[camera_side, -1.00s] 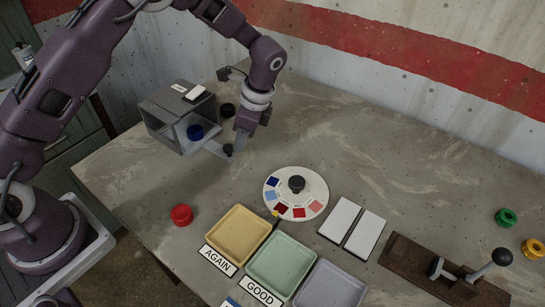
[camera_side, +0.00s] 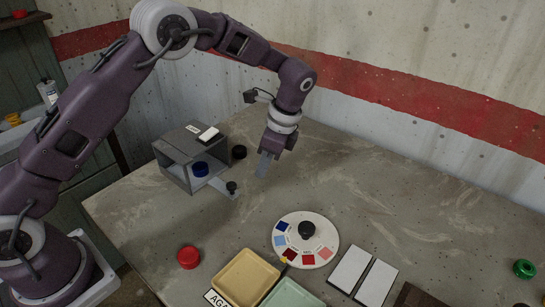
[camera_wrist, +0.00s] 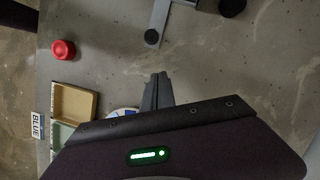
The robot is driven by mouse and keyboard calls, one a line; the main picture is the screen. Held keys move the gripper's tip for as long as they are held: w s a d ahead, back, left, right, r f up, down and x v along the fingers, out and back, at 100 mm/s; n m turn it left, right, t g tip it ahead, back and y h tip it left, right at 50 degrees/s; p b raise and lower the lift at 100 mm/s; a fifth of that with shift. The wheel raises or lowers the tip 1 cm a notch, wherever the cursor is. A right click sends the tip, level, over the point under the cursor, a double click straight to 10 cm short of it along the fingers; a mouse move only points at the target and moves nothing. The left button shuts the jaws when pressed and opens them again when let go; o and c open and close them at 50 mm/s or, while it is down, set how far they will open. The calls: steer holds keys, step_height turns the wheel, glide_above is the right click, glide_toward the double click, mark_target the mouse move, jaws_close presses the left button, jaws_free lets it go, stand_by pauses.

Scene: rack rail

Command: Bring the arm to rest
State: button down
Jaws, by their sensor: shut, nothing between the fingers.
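My gripper (camera_side: 263,164) is shut and empty. It points down above the bare table, to the right of the grey box (camera_side: 178,171). In the wrist view my gripper (camera_wrist: 158,82) shows its two fingers together with nothing between them. The fingers are apart from the knob.
A red piece (camera_side: 189,257), a color wheel (camera_side: 330,240), a yellow tray (camera_side: 246,279), a green tray (camera_side: 291,295) and white cards (camera_side: 350,269) lie in front. The table's right middle is clear. A wall stands behind.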

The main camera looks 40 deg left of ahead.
steer(key=s+a+r+n+t+h, duration=0.15)
steer(key=s+r, duration=0.25)
steer(key=r, duration=0.5)
steer(key=s+d+r+n+t, duration=0.1)
steer(key=s+r+n, duration=0.25)
steer(key=r, duration=0.55)
steer(key=s+a+n+t+h, duration=0.1)
steer(key=s+n+t, duration=0.3)
steer(key=s, duration=1.8)
steer(key=a+n, duration=0.1)
steer(key=n, duration=0.2)
steer(key=shift+r+n+t+h, duration=0.3)
steer(key=shift+r+t+h, duration=0.05)
